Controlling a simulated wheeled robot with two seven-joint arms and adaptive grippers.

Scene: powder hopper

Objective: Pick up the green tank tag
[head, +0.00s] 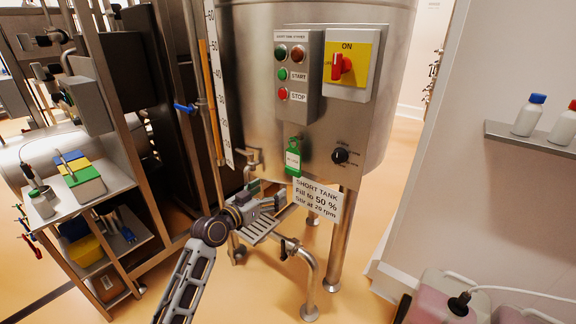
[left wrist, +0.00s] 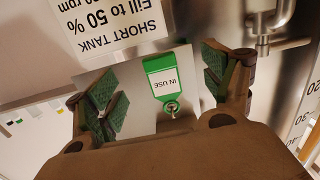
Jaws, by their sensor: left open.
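The green tank tag (head: 293,157) hangs on the front of the steel tank (head: 245,75), below the button box. In the left wrist view the tag (left wrist: 162,84) appears upside down, with a white "IN USE" panel and a metal ring at its hole. My left gripper (head: 272,197) is below the tag in the head view. Its green-padded fingers (left wrist: 163,86) are open, one on each side of the tag in the wrist view, with gaps between. Nothing is held. My right gripper is not in view.
A white "SHORT TANK Fill to 50 %" sign (head: 317,198) is close to the gripper. The button box (head: 296,77), red switch (head: 342,66) and black knob (head: 340,156) are on the tank above. Pipes and legs stand below. A shelf cart (head: 78,190) is at left.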

